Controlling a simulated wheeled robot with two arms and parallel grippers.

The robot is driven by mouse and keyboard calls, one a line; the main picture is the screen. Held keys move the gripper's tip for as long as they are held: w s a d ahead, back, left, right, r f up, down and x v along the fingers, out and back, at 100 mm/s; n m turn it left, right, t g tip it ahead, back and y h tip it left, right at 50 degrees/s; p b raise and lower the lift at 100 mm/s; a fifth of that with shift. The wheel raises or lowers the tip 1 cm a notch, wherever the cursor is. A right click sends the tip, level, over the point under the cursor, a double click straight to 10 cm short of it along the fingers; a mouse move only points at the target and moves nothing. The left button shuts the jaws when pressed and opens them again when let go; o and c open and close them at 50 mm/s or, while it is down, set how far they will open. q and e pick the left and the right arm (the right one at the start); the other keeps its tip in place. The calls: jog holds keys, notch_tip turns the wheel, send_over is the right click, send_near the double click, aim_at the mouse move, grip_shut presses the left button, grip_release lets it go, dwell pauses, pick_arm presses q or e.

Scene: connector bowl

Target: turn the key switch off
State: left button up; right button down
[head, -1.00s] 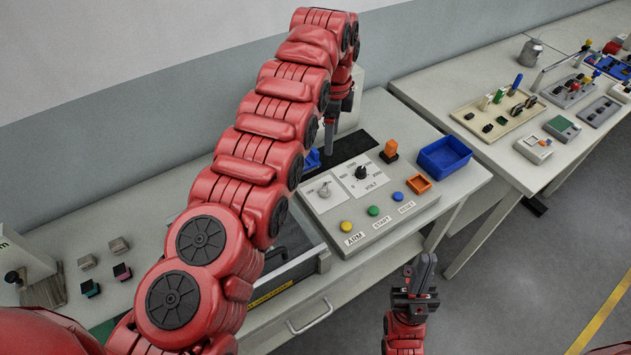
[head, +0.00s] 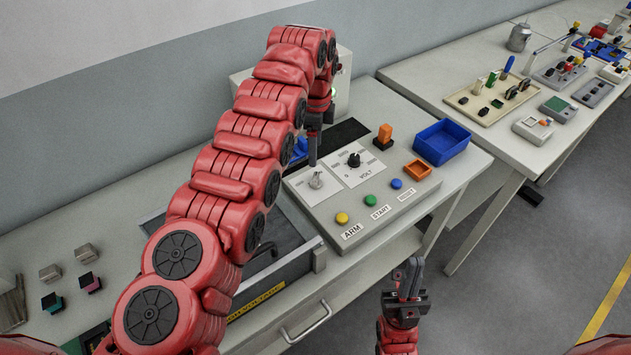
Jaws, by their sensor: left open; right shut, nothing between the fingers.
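The key switch (head: 316,180) is a small silver knob on a white plate at the left of the grey control panel (head: 345,212). My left gripper (head: 312,160) points down just behind and above the key switch, with its fingertips close to it. Whether it touches the switch cannot be told, and my arm covers part of the view. My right gripper (head: 408,272) is shut and empty, low in front of the bench and away from the panel.
The black VOLT dial (head: 353,160) sits right of the key switch. Yellow (head: 342,218), green (head: 369,200) and blue (head: 396,184) buttons line the panel front. An orange part (head: 384,134) and a blue bin (head: 441,142) stand to the right. An open drawer (head: 285,262) lies left.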

aim_at(316, 176)
pick_arm(q)
notch_tip(316, 176, down, 10)
jog(key=shift+s+d+r+p, duration=0.1)
jog(key=shift+s+r+p, duration=0.1)
jog(key=shift+p, duration=0.9)
jog(key=shift+w, duration=0.1)
grip_shut()
